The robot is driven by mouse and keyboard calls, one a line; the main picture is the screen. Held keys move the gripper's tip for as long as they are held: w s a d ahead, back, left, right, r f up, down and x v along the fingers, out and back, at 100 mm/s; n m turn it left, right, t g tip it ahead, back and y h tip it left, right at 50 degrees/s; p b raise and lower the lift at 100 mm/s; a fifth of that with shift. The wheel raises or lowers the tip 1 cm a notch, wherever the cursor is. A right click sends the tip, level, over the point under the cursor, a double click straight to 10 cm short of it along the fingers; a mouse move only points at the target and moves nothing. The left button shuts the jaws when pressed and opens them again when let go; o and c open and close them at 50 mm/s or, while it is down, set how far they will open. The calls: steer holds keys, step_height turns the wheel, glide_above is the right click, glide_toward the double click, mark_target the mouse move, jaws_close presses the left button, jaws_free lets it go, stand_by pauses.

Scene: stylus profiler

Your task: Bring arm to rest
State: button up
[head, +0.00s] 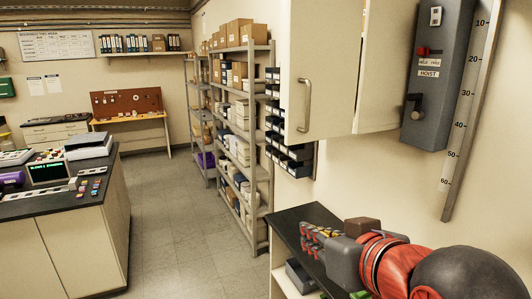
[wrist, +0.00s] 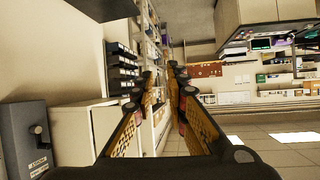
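My arm reaches in from the lower right of the head view, with red and dark grey links. My gripper (head: 318,238) is at its left end, above a dark counter (head: 300,214). In the wrist view its two fingers with yellow patterned pads stand apart, and the gripper (wrist: 163,78) is open with nothing between the tips. The wrist picture looks upside down, facing along the shelves into the room.
A white wall cabinet (head: 325,68) and a grey hoist box (head: 438,75) hang near my arm. Small dark bins (head: 287,150) are beside the shelf rack (head: 240,130). A bench with instruments (head: 65,230) stands left. The aisle floor (head: 175,200) is clear.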

steer(key=s+d+f+m+g+h, duration=0.1)
steer(key=s+d+f+g, duration=0.2)
steer(key=f, duration=0.8)
steer(key=s+d+f+m+g+h, duration=0.1)
steer(key=s+d+f+g+h, duration=0.1)
steer(key=s+d+f, duration=0.5)
step_height(320, 180, down, 5)
steer(key=shift+s+m+g, duration=0.3)
steer(key=shift+s+g, duration=0.5)
steer(key=shift+s, duration=0.35)
